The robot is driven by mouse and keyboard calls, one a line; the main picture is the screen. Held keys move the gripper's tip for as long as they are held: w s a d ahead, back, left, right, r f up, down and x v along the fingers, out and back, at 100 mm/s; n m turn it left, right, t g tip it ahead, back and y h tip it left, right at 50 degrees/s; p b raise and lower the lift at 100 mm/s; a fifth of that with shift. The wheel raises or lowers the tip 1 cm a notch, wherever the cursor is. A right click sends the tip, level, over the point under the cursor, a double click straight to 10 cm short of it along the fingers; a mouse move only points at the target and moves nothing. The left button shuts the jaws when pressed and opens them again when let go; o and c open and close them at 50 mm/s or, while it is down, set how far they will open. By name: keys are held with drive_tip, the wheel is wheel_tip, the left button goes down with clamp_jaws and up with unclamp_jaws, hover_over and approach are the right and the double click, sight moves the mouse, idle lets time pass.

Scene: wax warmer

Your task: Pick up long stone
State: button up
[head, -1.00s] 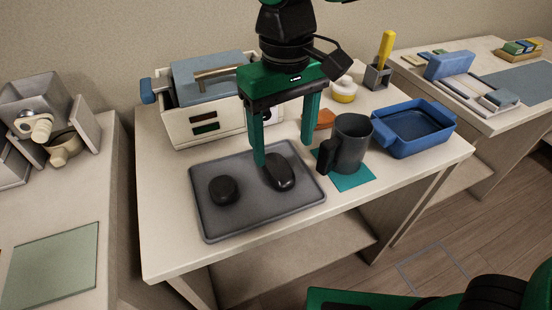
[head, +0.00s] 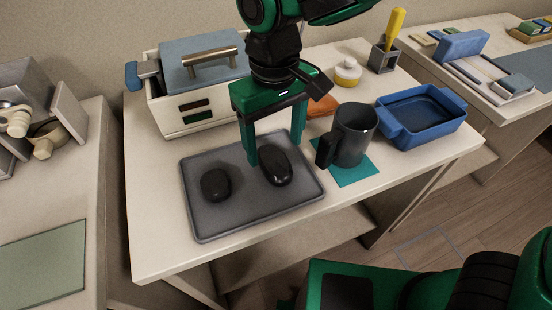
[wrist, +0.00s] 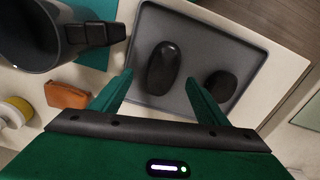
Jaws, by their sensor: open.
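The long stone (head: 276,167) is a dark, smooth oval lying on the right half of a grey tray (head: 225,222). A rounder dark stone (head: 216,185) lies to its left on the same tray. My gripper (head: 275,156) is open and empty, its green fingers pointing down at the far end of the long stone. In the wrist view the long stone (wrist: 162,68) shows ahead of and between the spread fingers (wrist: 160,88), and the round stone (wrist: 221,85) is beyond the other finger. The fingertips' height above the tray is hard to judge.
A dark mug (head: 354,137) stands on a teal mat (head: 352,175) just right of the tray. A white warmer box with a blue lid (head: 205,72) stands behind the tray. An orange block (head: 322,106) and a blue dish (head: 425,117) are to the right.

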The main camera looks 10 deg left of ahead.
sight(274, 159)
wheel_tip(274, 159, down, 4)
drive_tip(key=shift+a+f, duration=0.1)
drive_tip(key=c, duration=1.4)
